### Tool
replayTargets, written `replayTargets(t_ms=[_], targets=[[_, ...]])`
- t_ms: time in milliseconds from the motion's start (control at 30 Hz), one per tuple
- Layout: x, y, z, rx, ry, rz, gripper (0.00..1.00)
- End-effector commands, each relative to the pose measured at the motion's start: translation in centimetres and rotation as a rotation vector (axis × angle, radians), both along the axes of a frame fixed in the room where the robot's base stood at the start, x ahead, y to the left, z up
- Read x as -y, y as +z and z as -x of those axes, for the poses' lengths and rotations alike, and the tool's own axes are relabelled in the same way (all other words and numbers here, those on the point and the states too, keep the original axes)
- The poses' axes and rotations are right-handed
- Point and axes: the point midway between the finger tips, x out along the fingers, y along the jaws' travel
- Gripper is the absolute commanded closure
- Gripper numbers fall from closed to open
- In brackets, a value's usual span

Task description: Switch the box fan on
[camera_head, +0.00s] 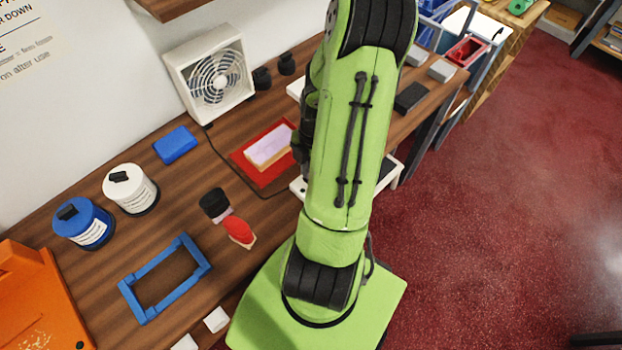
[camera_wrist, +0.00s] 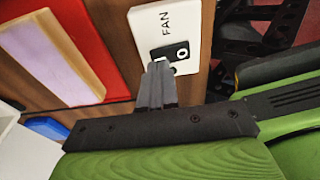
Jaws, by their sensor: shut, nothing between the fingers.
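The box fan (camera_head: 212,75) is white with a grey grille and stands at the back of the wooden counter against the wall. In the wrist view a white plate marked FAN (camera_wrist: 165,22) carries a black rocker switch (camera_wrist: 180,52) with a round mark on its visible half. My gripper (camera_wrist: 158,70) is shut and empty, its fingertips over the near-left end of the switch. They hide part of it, and I cannot tell whether they touch it. In the head view my green arm hides the gripper and the switch.
A red tray (camera_head: 239,160) with a lilac and cream block lies left of my arm.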

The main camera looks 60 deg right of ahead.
Motion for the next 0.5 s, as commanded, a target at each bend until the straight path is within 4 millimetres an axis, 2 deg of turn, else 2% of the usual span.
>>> replayTargets(t_ms=[500], targets=[[0.0,-0.89,0.01,0.0,0.0,0.0,1.0]])
